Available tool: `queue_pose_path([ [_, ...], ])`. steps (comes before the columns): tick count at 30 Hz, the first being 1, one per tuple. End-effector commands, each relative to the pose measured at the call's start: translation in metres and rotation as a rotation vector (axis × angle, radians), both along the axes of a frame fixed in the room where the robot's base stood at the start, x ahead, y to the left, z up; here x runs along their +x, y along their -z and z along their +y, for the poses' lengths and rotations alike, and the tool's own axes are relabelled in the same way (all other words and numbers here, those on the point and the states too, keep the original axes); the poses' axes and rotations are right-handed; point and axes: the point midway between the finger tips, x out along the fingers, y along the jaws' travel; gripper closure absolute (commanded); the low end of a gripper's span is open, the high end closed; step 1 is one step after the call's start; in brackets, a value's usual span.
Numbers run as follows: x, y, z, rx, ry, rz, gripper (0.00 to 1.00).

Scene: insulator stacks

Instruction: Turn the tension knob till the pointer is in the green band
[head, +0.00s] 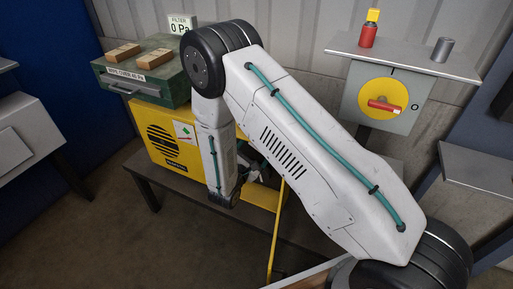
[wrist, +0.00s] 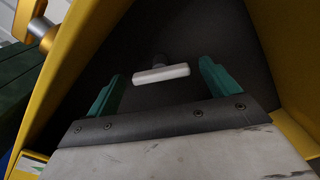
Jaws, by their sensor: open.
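A white bar-shaped knob (wrist: 161,74) on a short dark stem stands out from a dark panel inside a yellow housing in the wrist view; I take it to be the tension knob. My gripper (wrist: 160,72) is open, with one green finger on each side of the bar and a gap visible at both ends. In the head view my arm hides the knob and most of the gripper. A small white plate (head: 184,132) with green and red marks is on the yellow machine (head: 165,148). Its pointer position is too small to tell.
The yellow housing walls (wrist: 283,60) stand close around the gripper. A green box (head: 150,88) with two wooden blocks is at the left. A grey panel (head: 400,119) with a red switch on a yellow disc (head: 367,100) stands right, below a shelf holding a red can (head: 368,34).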

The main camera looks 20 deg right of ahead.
Motion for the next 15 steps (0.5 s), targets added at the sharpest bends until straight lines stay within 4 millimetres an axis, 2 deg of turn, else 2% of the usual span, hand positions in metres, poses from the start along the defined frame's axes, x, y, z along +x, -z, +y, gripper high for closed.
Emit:
queue_pose_path([
  [6, 0.014, 0.000, -0.015, 0.000, 0.002, 0.000, 0.13],
  [14, 0.016, 0.000, -0.016, 0.000, 0.001, 0.000, 0.13],
  [15, 0.016, 0.000, -0.016, 0.000, 0.001, 0.000, 0.16],
])
